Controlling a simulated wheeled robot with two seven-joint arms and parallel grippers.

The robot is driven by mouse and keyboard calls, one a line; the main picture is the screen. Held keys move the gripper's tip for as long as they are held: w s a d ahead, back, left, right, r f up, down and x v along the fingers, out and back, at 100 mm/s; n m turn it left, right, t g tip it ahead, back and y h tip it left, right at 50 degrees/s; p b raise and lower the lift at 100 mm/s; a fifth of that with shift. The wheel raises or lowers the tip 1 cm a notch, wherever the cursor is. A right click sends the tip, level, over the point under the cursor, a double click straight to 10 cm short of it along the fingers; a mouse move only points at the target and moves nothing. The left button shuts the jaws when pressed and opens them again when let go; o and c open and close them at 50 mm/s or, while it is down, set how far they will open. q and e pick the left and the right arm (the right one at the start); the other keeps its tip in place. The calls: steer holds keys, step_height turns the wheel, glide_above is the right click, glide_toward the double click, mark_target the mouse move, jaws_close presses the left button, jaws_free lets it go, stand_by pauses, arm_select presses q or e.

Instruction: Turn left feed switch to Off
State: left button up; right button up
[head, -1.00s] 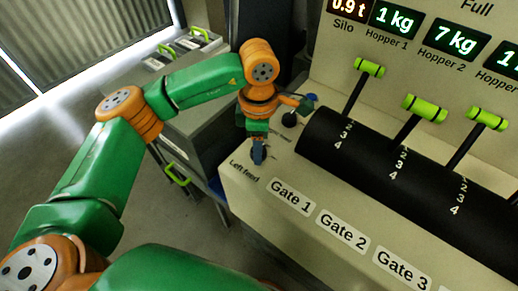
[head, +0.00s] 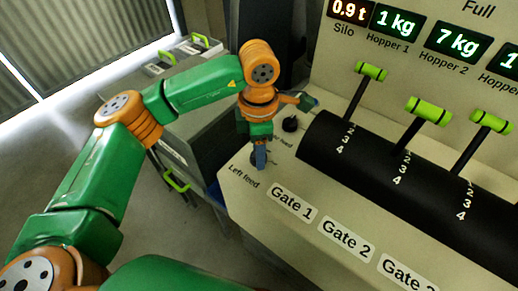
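The left feed switch is mostly hidden behind my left gripper (head: 259,158); only dark bits show around the fingertips, so its setting cannot be read. The printed label "Left feed" (head: 243,177) lies just below it on the beige panel (head: 262,192). My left gripper points down onto the switch's spot, with its fingers looking close together. Whether they are closed on the switch cannot be told. A second dark knob (head: 290,124) stands behind and to the right, with its label partly covered by my gripper. My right gripper is not in view.
A black drum (head: 330,150) with several green-handled gate levers (head: 371,71) stands right of the switches. Displays (head: 397,20) are on the upright panel behind. A grey cabinet with green handles (head: 177,180) is left of the console. Open floor lies at the left.

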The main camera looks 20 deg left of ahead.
arm_select(q)
steer(key=o, duration=0.4)
steer(key=shift+o, duration=0.2)
step_height(320, 180, up, 7)
steer(key=shift+r+b, duration=0.1)
steer(key=shift+b, duration=0.35)
